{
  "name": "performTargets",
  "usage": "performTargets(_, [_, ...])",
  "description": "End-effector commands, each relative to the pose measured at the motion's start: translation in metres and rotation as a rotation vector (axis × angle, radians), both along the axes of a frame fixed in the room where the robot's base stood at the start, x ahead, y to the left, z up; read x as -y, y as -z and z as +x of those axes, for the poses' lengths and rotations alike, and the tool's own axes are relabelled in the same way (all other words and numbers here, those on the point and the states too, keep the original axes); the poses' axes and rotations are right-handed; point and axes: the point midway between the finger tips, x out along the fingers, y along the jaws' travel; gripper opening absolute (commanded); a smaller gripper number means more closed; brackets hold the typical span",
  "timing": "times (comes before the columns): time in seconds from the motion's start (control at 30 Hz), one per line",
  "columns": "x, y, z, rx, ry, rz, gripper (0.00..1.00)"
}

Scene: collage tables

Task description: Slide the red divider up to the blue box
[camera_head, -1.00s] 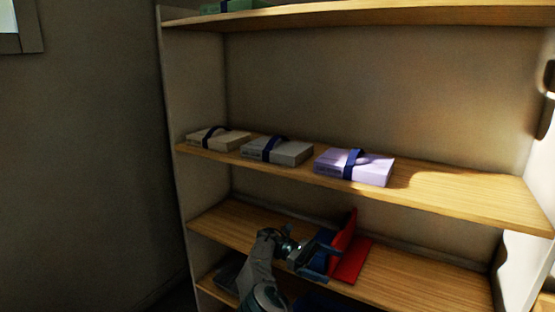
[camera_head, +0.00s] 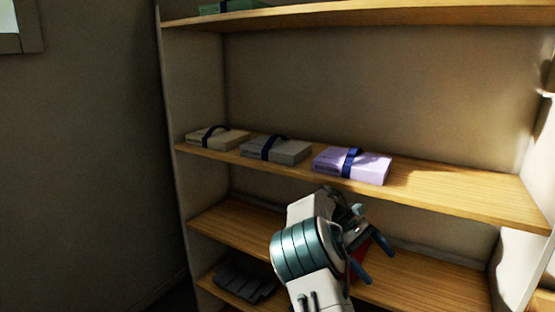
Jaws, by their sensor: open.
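The red divider (camera_head: 356,262) is on the lower middle shelf. Only a small red part shows behind my gripper and arm; the rest is hidden. The blue box cannot be made out now; my arm covers the area where blue showed beside the divider a second ago. My gripper (camera_head: 375,260) is in front of the divider, its two dark blue fingers apart and open. I cannot tell whether a finger touches the divider.
The shelf above (camera_head: 440,194) holds a beige box (camera_head: 218,137), a grey box (camera_head: 277,150) and a lilac box (camera_head: 350,166), each with a dark blue band. A dark grey object (camera_head: 245,283) lies on the bottom shelf. The divider's shelf (camera_head: 430,282) is bare to the right.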

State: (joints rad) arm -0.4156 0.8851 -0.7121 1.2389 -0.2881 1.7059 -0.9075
Motion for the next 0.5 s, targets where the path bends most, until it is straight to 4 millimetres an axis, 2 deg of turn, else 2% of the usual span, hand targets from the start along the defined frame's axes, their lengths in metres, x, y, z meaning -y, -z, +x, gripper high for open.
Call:
performTargets(0.2, [0.011,-0.016,-0.039,0.194,0.098,0.149,1.0])
performTargets(0.5, [-0.002,-0.035,-0.094,0.454,0.228,0.317,1.0])
